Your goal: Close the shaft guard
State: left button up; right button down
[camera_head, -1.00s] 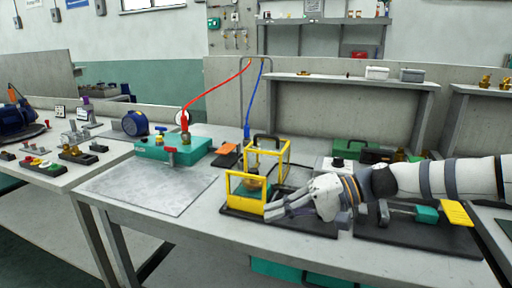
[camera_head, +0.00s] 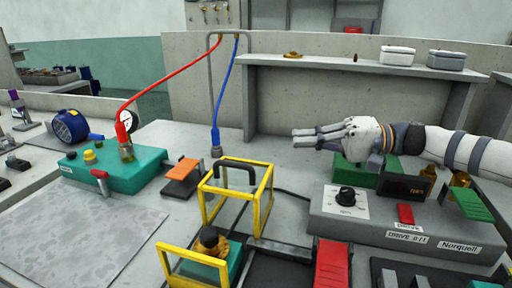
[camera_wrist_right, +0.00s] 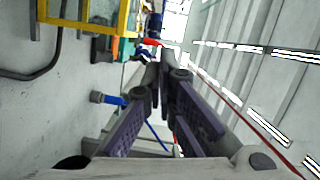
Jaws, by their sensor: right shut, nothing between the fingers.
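The shaft guard appears as a yellow open-frame cage (camera_head: 236,192) with a black handle, standing behind the coupling. A lower yellow frame panel (camera_head: 195,268) stands at the front of the pump base. Between them, a brass and black shaft part (camera_head: 212,243) sits uncovered beside a teal block. My right gripper (camera_head: 306,138) is shut and empty, in the air behind and to the right of the cage, apart from it. In the right wrist view, the shut fingers (camera_wrist_right: 160,72) point away, and the yellow cage (camera_wrist_right: 90,20) shows at upper left. My left gripper is not in view.
A grey drive box (camera_head: 390,220) with a black knob and a red switch stands right of the cage. A red block (camera_head: 332,263) is in front of it. A shelf (camera_head: 350,66) runs behind.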

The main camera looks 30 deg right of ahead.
aim_at(239, 187)
jog(key=w+a, duration=0.1)
jog(key=a, duration=0.2)
jog(key=a+b, duration=0.1)
jog(key=a, duration=0.3)
jog(key=w+a+f, duration=0.1)
jog(key=a, duration=0.2)
jog(key=shift+w+a, duration=0.2)
jog(key=shift+w, duration=0.1)
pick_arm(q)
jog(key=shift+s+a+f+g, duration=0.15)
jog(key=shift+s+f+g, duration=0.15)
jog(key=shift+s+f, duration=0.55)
pick_arm(e)
jog(key=shift+s+a+f, duration=0.15)
jog(key=shift+a+f, duration=0.05)
jog(key=shift+a, duration=0.05)
